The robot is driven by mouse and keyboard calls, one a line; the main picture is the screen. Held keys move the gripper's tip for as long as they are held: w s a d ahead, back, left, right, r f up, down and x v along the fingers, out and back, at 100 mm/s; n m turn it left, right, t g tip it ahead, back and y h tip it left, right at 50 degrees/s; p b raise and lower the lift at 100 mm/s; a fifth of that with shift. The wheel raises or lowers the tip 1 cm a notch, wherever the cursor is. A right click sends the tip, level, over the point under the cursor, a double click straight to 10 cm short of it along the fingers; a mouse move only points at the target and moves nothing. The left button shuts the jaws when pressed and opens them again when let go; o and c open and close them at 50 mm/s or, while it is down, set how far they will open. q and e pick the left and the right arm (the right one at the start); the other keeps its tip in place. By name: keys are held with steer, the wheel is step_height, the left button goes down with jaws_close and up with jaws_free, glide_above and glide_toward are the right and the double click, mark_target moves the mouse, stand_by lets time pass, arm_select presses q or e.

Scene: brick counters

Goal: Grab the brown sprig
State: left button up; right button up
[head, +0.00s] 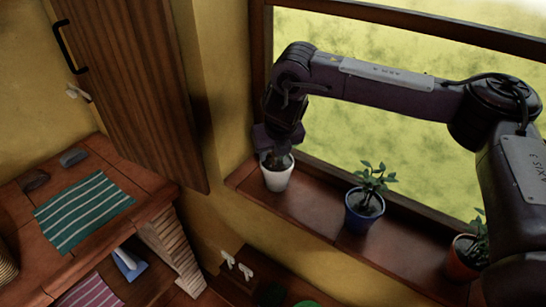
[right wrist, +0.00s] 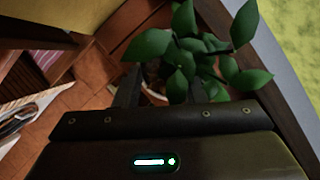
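My right gripper (head: 274,143) is over the white pot (head: 277,180) at the left end of the windowsill. In the right wrist view its two dark fingers (right wrist: 163,90) stand apart, with the pot's pale rim (right wrist: 152,97) and dark soil showing between them. A plant with green leaves (right wrist: 182,47) rises in front of the fingers and partly covers them. In the head view the gripper hides most of this plant. I cannot make out a distinctly brown sprig; any stem between the fingers is too dark to tell. My left gripper is not in view.
A blue pot with a leafy plant (head: 364,212) and an orange pot (head: 464,260) stand farther right on the sill (head: 318,210). The window frame runs close behind. At left are a wooden cabinet door (head: 135,80) and a brick counter with a striped green cloth (head: 84,212).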

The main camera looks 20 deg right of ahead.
steer(key=c, duration=0.7)
jaws_close()
steer(key=shift+r, duration=0.1)
